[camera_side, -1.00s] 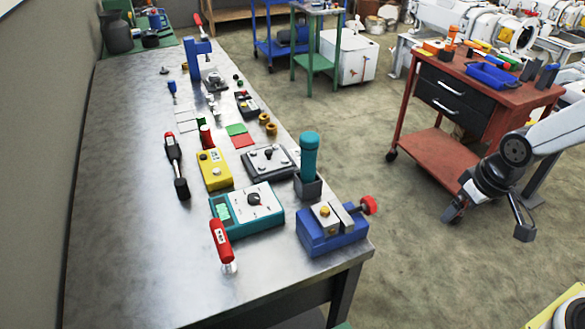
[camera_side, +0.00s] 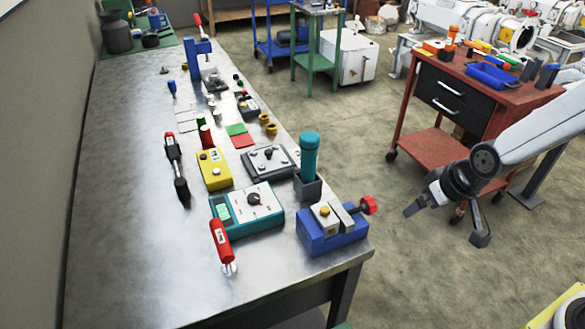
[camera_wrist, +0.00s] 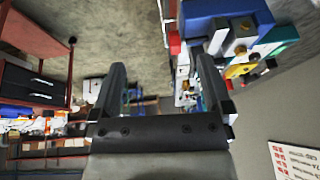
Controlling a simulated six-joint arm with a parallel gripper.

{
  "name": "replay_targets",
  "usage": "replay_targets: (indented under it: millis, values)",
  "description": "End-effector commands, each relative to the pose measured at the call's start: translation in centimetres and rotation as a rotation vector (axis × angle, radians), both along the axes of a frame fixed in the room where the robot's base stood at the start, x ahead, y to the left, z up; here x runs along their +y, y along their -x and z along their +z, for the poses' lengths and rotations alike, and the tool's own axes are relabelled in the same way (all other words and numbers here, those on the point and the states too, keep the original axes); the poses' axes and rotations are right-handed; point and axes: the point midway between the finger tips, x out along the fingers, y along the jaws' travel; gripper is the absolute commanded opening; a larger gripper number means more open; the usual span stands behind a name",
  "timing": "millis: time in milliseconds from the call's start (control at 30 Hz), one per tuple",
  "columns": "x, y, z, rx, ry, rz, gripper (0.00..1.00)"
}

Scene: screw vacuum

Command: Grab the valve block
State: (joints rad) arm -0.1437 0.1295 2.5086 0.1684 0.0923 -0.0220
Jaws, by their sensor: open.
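A small metal block with a yellow-brass round piece on top (camera_side: 325,214), which looks like the valve block, sits in the blue vise (camera_side: 335,240) with a red knob at the bench's near right corner. My gripper (camera_side: 446,226) is open and empty, in the air right of the bench and clear of the vise. Its fingers (camera_wrist: 162,64) are wide apart in the wrist view, with nothing between them.
A teal-handled tool (camera_side: 309,158) stands upright behind the vise. A teal meter (camera_side: 247,208) and a red-handled tool (camera_side: 220,242) lie to its left. A red cart (camera_side: 480,75) stands behind my arm. The air between gripper and vise is clear.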

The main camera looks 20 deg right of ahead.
Motion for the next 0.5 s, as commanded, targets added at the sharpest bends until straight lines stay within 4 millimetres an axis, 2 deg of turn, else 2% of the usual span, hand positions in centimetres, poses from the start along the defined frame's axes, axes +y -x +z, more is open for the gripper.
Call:
replay_targets:
  millis: [33, 200, 500]
  values:
    - [1.3, -0.8, -0.5, -0.032, -0.012, 0.006, 1.00]
    - [5.2, -3.4, -1.4, -0.168, -0.043, -0.009, 1.00]
    - [10.8, -5.9, -3.1, -0.405, -0.038, -0.058, 1.00]
